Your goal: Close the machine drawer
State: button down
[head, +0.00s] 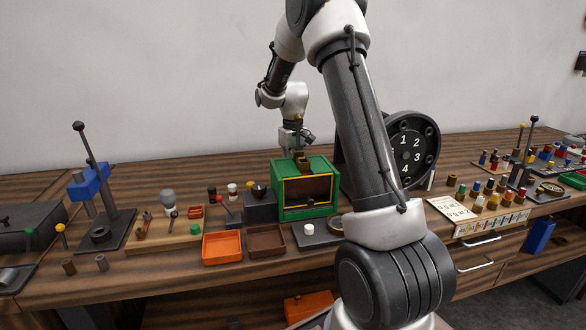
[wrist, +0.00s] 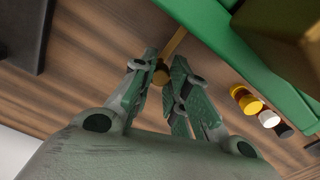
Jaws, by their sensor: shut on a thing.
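The green machine (head: 279,190) stands on the bench, with a yellow-edged front opening and a dark brown interior. A brown block-like part (head: 303,162) sits on its top. I cannot tell for sure which part is the drawer. My gripper (head: 300,147) is at the machine's rear upper side, its fingertips partly hidden. In the wrist view my gripper (wrist: 162,72) is shut on a small brass knob (wrist: 161,76). A thin brass bar (wrist: 175,42) runs from the knob toward the green machine wall (wrist: 206,32).
An orange tray (head: 222,262) and a brown tray (head: 267,256) lie in front of the machine. A black numbered dial (head: 414,143) stands to the right. Several small coloured pieces and a lever stand (head: 101,232) crowd the bench. Yellow, white and black pegs (wrist: 268,118) stand near the machine.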

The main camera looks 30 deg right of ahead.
jog(key=shift+s, duration=0.2)
jog(key=c, duration=1.3)
grip_release()
jog(key=shift+c, duration=0.2)
notch_tip(320, 180, up, 12)
jog(key=shift+a, duration=0.15)
